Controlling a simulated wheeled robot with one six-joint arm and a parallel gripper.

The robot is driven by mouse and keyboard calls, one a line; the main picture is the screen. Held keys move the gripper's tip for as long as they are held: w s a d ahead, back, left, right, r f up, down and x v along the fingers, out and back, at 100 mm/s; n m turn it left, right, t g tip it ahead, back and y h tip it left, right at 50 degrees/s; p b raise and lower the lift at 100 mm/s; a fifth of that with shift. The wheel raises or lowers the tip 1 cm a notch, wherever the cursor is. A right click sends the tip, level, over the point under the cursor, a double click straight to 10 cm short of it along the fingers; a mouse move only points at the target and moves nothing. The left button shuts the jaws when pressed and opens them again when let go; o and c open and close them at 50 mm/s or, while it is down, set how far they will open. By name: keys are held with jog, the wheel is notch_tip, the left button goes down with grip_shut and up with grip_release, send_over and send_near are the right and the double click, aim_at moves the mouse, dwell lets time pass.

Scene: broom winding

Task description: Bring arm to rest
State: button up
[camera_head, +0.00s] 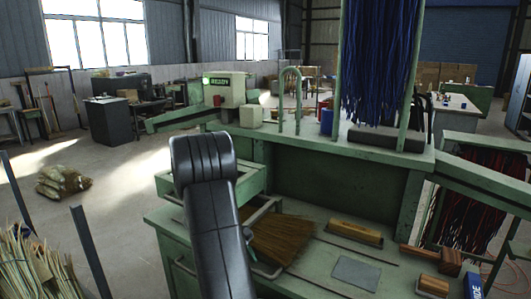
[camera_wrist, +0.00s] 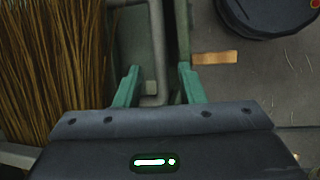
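My arm (camera_head: 212,215) rises dark and bent in front of the green bench in the head view. In the wrist view, my gripper (camera_wrist: 158,85) has two green fingers standing apart. A grey bent bar (camera_wrist: 158,50) shows between and beyond them; I cannot tell whether it touches either finger. Broom bristles (camera_wrist: 50,60) fill the left of the wrist view. In the head view a broom head (camera_head: 278,238) lies on the bench (camera_head: 320,262), just right of my arm.
A wooden block (camera_head: 354,233), a grey plate (camera_head: 356,273) and brown pieces (camera_head: 432,285) lie on the bench. Blue strands (camera_head: 378,60) hang above its back ledge. A machine (camera_head: 224,90) reads READY. Sacks (camera_head: 62,181) lie on open floor at left.

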aim_at(264, 273)
jog(key=s+b+v, duration=0.1)
jog(key=v, duration=1.2)
jog(key=x, duration=0.9)
jog(key=p+x, duration=0.1)
jog(key=x, duration=0.3)
jog(key=shift+w+d+f, duration=0.25)
jog(key=shift+w+f, duration=0.1)
jog(key=s+d, duration=0.2)
jog(key=d, duration=0.1)
jog(key=shift+d+r, duration=0.15)
jog(key=shift+s+d, duration=0.3)
jog(key=shift+d, duration=0.15)
